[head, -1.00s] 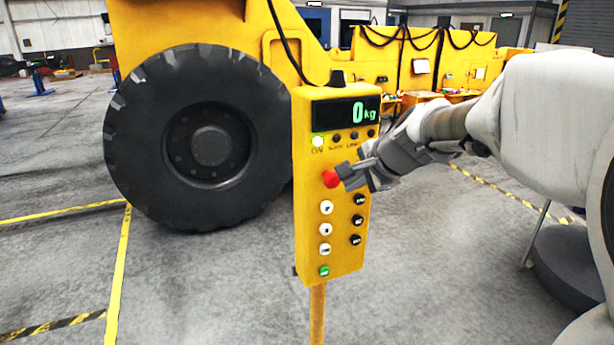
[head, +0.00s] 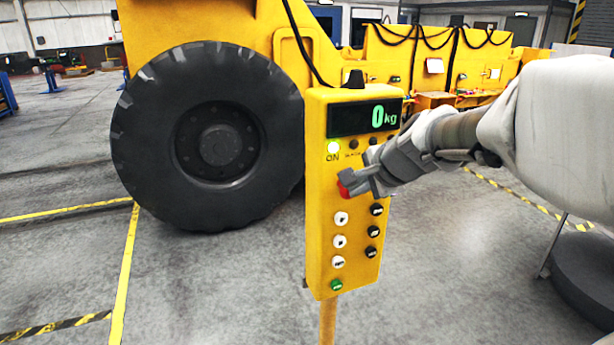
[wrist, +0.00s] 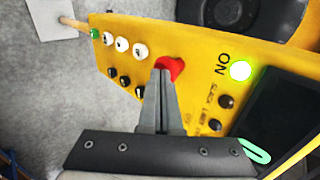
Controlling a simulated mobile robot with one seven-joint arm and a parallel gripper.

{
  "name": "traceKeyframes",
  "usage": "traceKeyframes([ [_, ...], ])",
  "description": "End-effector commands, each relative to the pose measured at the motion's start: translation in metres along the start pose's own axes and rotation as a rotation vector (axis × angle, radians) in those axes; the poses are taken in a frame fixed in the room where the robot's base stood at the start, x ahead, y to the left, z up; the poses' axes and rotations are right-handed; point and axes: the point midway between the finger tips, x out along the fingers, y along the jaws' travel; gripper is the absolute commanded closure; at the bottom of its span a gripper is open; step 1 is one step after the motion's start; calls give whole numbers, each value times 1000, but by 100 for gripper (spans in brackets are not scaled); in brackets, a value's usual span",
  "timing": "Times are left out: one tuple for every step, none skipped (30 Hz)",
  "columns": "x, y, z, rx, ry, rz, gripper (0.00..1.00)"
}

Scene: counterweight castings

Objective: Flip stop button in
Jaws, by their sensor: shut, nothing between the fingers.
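The red stop button (head: 344,190) is on the front of a yellow control box (head: 317,225) in the head view. In the wrist view the red button (wrist: 172,67) shows just beyond my fingertips, partly hidden by them. My gripper (head: 352,186) is shut and empty, with its tips at the button. They look to be touching it or very close; I cannot tell which. My gripper (wrist: 160,78) also shows in the wrist view, fingers together.
White buttons (head: 340,241), black buttons (head: 373,231) and a green button (head: 336,285) sit below the stop button. The box stands on a yellow post (head: 328,322). A large black wheel (head: 215,195) of a yellow machine is behind at left. Open grey floor lies around.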

Motion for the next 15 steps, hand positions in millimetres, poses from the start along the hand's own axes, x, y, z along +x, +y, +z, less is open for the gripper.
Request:
traceKeyframes([
  [0,0,0,0,0,0,100],
  [0,0,0,0,0,0,100],
  [0,0,0,0,0,0,100],
  [0,0,0,0,0,0,100],
  [0,0,0,0,0,0,100],
  [0,0,0,0,0,0,100],
  [0,0,0,0,0,0,100],
  [0,0,0,0,0,0,100],
  [1,-1,0,-1,-1,0,100],
  [2,-2,0,-1,-1,0,100],
  [3,-4,0,-1,-1,0,100],
  [5,-6,0,-1,-1,0,100],
  [7,-8,1,-1,-2,1,100],
  [9,-10,1,-1,-2,2,100],
  [12,-13,1,-2,-2,2,100],
])
